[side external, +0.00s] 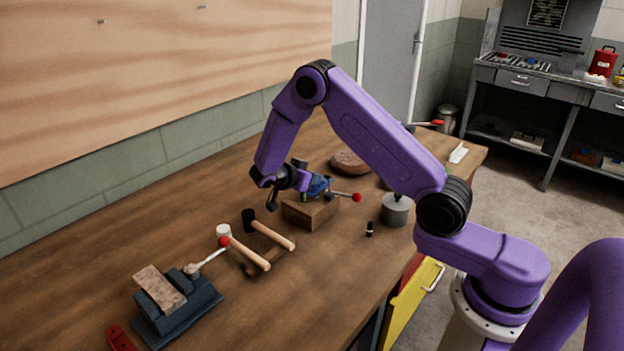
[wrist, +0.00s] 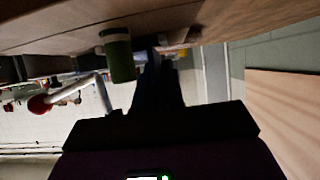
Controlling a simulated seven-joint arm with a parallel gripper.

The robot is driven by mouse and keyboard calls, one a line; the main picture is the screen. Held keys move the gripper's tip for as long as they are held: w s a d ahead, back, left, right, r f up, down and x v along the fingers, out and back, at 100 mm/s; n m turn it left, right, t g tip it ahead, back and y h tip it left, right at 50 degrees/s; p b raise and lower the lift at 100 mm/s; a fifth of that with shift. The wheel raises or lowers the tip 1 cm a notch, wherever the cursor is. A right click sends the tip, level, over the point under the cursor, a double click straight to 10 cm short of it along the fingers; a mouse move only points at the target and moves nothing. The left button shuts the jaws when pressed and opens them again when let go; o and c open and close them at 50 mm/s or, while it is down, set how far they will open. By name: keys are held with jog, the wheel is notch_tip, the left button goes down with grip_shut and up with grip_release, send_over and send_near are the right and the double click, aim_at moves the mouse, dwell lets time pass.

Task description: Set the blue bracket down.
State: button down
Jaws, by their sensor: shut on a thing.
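The blue bracket (side external: 317,185) shows as a small blue shape at the top of a wooden block (side external: 312,211) in the side view. My gripper (side external: 299,181) is beside it on the left, its dark fingers shut on the bracket. The arm and fingers hide part of it, and I cannot tell whether it touches the block. In the wrist view my gripper (wrist: 165,72) is dark, and the bracket cannot be made out clearly between the fingers. A green cylinder (wrist: 118,55) is close beside the fingers there.
A lever with a red knob (side external: 356,197) sticks out right of the block; a red knob also shows in the wrist view (wrist: 40,104). Two hammers (side external: 262,240) and a vise-like clamp (side external: 176,305) lie left. A grey cylinder (side external: 396,210) stands right.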

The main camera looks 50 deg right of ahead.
jog(key=shift+f, duration=0.25)
jog(key=c, duration=1.3)
grip_release()
jog(key=shift+o, duration=0.2)
jog(key=v, duration=1.7)
jog(key=shift+a, duration=0.25)
